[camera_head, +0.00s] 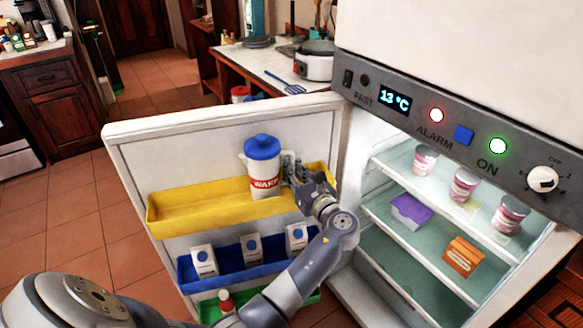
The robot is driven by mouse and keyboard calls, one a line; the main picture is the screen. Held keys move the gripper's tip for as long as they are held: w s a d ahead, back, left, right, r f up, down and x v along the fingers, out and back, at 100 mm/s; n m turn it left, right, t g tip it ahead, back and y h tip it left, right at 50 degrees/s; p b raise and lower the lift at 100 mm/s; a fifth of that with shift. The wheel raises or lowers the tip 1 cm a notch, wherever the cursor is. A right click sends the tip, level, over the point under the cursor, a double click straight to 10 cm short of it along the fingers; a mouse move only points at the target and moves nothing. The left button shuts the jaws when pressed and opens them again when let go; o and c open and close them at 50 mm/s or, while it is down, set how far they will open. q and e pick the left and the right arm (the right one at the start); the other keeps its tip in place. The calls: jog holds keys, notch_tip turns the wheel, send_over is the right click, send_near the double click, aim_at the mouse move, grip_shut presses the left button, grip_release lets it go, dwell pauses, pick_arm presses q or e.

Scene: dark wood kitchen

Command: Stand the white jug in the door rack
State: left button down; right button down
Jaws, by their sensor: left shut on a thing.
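The white jug (263,178) has a blue lid and a red label. It is upright at the yellow door rack (195,212), the top rack on the inside of the open fridge door. Its lower part meets the yellow rack's front wall in the picture; I cannot tell whether its base rests on the rack floor. My left gripper (291,170) is at the right side of the jug and shut on it. The gripper partly hides the jug's handle. My right gripper is not in view.
The fridge door (130,150) stands wide open. Below the yellow rack, a blue rack (222,277) holds several cartons and a green rack (208,308) holds a small bottle. Fridge shelves at the right hold jars, a purple box (411,210) and an orange box (463,257).

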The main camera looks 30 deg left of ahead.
pick_arm(q)
jog(key=c, duration=2)
grip_release()
jog(key=shift+f, duration=0.2)
jog(key=o, duration=0.4)
jog(key=shift+c, duration=0.2)
jog(key=shift+r, duration=0.1)
jog(key=shift+r, duration=0.3)
jog(key=p+v, duration=0.5)
jog(key=v, duration=0.7)
jog(key=shift+r, duration=0.2)
